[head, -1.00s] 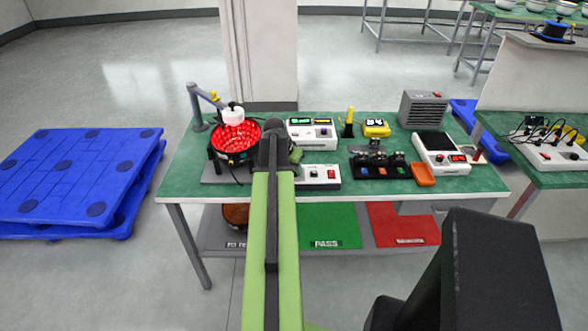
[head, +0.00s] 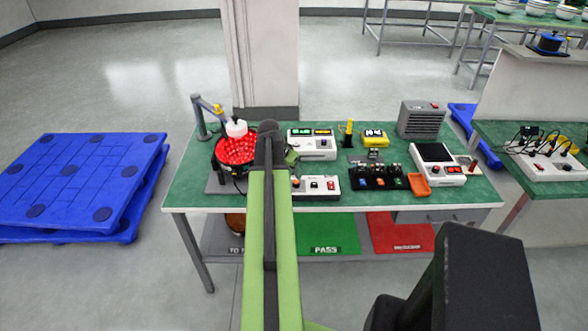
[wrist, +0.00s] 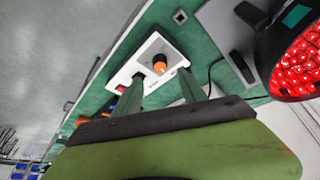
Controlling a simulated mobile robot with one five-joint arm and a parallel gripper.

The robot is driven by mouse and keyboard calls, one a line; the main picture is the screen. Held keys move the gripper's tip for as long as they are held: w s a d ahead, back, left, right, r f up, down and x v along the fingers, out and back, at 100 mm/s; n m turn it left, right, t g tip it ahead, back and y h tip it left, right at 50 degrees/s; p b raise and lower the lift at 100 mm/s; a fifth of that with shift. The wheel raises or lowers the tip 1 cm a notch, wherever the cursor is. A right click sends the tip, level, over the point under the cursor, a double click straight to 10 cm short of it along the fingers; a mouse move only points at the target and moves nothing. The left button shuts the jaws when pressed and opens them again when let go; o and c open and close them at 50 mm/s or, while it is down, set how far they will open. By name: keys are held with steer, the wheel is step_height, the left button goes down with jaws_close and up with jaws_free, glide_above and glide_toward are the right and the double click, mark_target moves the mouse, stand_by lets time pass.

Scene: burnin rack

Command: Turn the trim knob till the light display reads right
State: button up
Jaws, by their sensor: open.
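The trim knob is an orange knob (wrist: 159,64) on a white control box (wrist: 148,75). In the wrist view it sits just beyond and between the fingertips of my gripper (wrist: 161,76). The fingers are open and hold nothing; I cannot tell if they touch the box. In the head view my arm covers most of my gripper, and the white box (head: 318,190) shows just right of it. The light display, a round dish of lit red lamps (head: 237,150), stands left of my arm. It also shows in the wrist view (wrist: 300,68) at the right edge.
A white instrument (head: 312,150) with green and amber readouts stands behind the box. A dark rack of small parts (head: 375,180), an orange tray (head: 418,186) and a white meter (head: 440,165) are to the right. A lamp arm (head: 203,115) rises at the back left.

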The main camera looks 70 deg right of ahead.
steer(key=p+v, duration=0.7)
steer(key=v, duration=0.3)
